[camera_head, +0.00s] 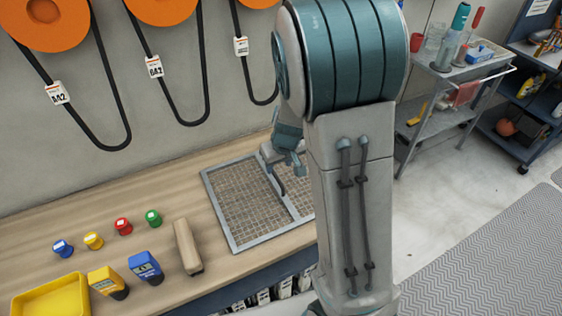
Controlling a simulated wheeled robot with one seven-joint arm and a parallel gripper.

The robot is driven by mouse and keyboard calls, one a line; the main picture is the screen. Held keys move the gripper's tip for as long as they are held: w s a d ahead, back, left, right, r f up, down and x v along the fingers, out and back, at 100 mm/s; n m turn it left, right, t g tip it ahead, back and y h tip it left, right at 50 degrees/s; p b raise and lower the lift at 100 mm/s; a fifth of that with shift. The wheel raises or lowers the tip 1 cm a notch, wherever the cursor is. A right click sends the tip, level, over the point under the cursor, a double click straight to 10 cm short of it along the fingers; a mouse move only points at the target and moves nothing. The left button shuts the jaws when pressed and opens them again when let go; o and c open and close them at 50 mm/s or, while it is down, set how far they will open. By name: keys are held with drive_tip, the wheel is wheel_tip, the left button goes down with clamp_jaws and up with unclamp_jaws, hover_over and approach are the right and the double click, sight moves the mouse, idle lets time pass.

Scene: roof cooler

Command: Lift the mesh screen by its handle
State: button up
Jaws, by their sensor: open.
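The mesh screen (235,200) lies flat on the wooden bench, a grey metal frame with tan mesh and a bar across it. My arm hides its right part. A dark curved piece (276,180), perhaps the handle, shows over the mesh near that bar. My gripper (274,163) is small and partly hidden beside my arm, over the far part of the screen. It is open. I cannot tell whether it touches the dark piece.
Orange reels (45,20) with black hoses hang behind. A metal cart (450,75) stands right.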

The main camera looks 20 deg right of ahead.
sight(276, 175)
drive_tip(key=b+x, duration=0.6)
drive_tip(key=x, duration=0.3)
drive_tip(key=shift+r, duration=0.1)
clamp_jaws()
drive_tip(key=shift+r, duration=0.1)
drive_tip(key=shift+r+p, duration=2.5)
drive_tip(key=shift+r, duration=0.95)
